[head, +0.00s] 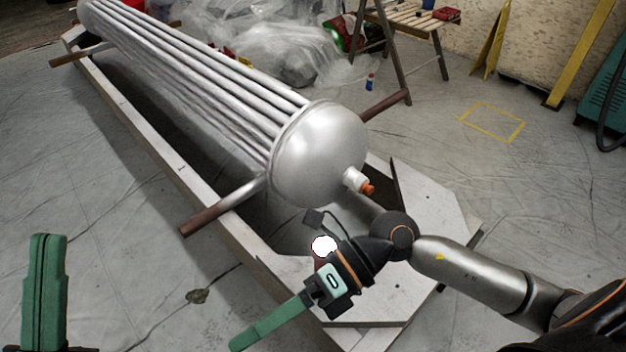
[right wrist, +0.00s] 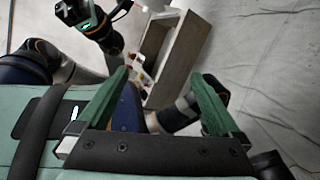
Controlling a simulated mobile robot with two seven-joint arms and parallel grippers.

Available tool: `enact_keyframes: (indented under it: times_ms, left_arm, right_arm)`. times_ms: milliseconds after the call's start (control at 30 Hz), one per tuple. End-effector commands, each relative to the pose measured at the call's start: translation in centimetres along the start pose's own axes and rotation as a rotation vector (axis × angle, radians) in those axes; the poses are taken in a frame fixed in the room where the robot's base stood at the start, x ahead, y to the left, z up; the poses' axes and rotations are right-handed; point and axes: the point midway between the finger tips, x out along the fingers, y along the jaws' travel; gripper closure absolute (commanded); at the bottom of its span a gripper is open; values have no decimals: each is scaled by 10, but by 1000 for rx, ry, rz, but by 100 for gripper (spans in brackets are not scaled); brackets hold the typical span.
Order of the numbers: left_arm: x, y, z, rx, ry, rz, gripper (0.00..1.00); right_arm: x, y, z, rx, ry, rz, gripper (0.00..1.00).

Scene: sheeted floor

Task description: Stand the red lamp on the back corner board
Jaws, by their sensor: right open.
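The red lamp (head: 319,261) shows in the head view as a bright white glow above a dark red part. It is close behind my right gripper (head: 268,325), and its foot is hidden there. Pale boards cover the frame's end corners, one to the right (head: 437,205) and one nearer (head: 368,308); I cannot tell which is the back corner board. My right gripper is open, with its fingers apart in the right wrist view (right wrist: 160,92) and nothing seen gripped. My left gripper (head: 45,290) is upright over the floor at lower left, seen edge-on.
A large ribbed metal vessel (head: 321,150) with a domed end lies on the long pale frame (head: 185,170). Brown-ended bars (head: 212,212) stick out sideways. A wooden trestle (head: 405,18) and plastic sheeting (head: 275,50) are behind. The floor at left is mostly clear.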

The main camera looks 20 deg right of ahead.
Motion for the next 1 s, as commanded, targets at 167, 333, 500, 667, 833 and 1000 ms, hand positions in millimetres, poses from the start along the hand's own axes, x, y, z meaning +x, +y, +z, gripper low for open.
enact_keyframes:
  times_ms: [167, 333, 500, 667, 833, 1000]
  left_arm:
    - [0, 0, 0, 0, 0, -2, 100]
    - [0, 0, 0, 0, 0, -2, 100]
    - [0, 0, 0, 0, 0, -2, 100]
    - [0, 0, 0, 0, -1, -1, 100]
    - [0, 0, 0, 0, -1, 0, 100]
    - [0, 0, 0, 0, -1, 3, 100]
  right_arm:
    - [-13, 103, 22, 260, -203, 526, 0]
    - [-70, 146, 61, 566, -423, 942, 0]
    - [-121, 138, 85, 843, -589, 1216, 0]
    - [-142, 126, 93, 986, -659, 1333, 0]
    - [-146, 122, 94, 1018, -671, 1356, 0]
    - [-146, 122, 94, 1016, -669, 1355, 0]
